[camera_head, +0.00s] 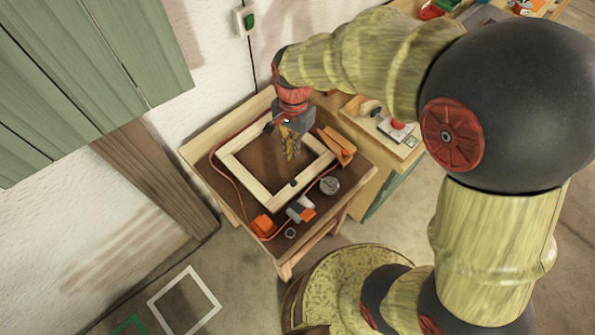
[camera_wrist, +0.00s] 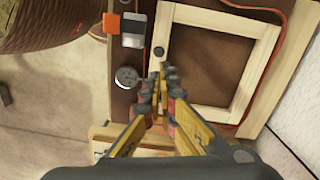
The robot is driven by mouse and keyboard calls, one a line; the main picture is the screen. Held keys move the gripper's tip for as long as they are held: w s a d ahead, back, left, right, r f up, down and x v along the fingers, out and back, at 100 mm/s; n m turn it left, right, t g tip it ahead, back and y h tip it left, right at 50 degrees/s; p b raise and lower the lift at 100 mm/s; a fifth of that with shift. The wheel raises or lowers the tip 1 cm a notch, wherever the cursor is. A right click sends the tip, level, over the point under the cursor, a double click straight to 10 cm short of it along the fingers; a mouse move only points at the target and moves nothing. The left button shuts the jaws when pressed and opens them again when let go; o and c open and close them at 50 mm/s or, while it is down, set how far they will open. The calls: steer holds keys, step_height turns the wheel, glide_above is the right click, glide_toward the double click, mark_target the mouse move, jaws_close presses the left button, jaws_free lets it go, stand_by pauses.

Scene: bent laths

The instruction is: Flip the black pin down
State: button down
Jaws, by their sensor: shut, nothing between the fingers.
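The black pin (camera_head: 293,182) is a small dark piece on the near rail of a pale wooden frame (camera_head: 261,191). My gripper (camera_head: 291,153) points down over the frame's opening in the head view. In the wrist view the fingers of my gripper (camera_wrist: 163,73) are together with nothing between them. They appear apart from the pin, though the exact gap is unclear.
The frame lies on a brown-topped bench (camera_head: 224,190) by the wall. A round metal object (camera_head: 329,185), an orange-and-grey tool (camera_head: 300,209), an orange block (camera_head: 263,225) and a red cord (camera_head: 236,189) lie around it. A wooden tool (camera_head: 338,147) stands at the right.

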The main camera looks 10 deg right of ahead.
mark_target(292, 181)
steer(key=shift+w+r+m, duration=0.1)
steer(key=shift+r+m, duration=0.05)
steer(key=shift+m, duration=0.95)
steer(key=f+b, duration=0.1)
steer(key=f, duration=0.8)
steer(key=s+f+b, duration=0.1)
steer(key=f, duration=0.4)
steer(key=shift+a+b, duration=0.25)
steer(key=shift+b, duration=0.05)
